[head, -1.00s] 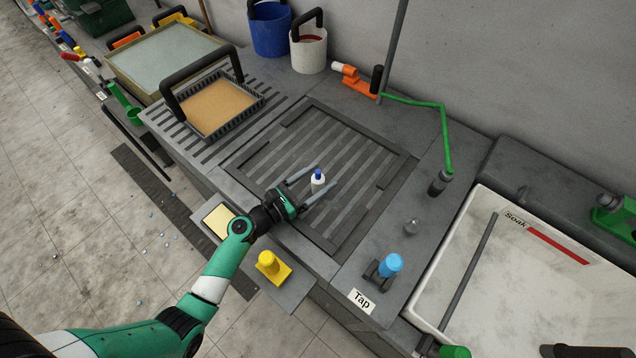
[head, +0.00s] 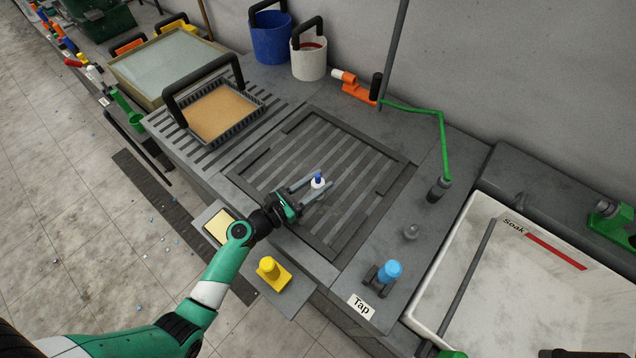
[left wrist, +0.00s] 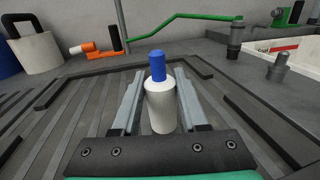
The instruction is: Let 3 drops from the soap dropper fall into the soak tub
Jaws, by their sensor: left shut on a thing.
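The soap dropper, a small white bottle with a blue top (head: 318,182), stands upright over the slatted drain panel, between the fingers of my left gripper (head: 314,187). The left gripper is shut on it, with a finger on each side, as the left wrist view shows the dropper (left wrist: 160,104) between the grey fingers (left wrist: 158,104). I cannot tell whether its base touches the panel. The soak tub (head: 478,232), a white basin labelled "Soak" with a red stripe, is at the right.
A blue-capped tap (head: 388,272) and a grey knob (head: 411,232) stand between panel and tub. A green hose (head: 443,130) runs to a dark fitting (head: 438,190). A dark rod (head: 468,275) crosses the tub. A handled tray (head: 222,112) sits left; buckets (head: 309,60) stand behind.

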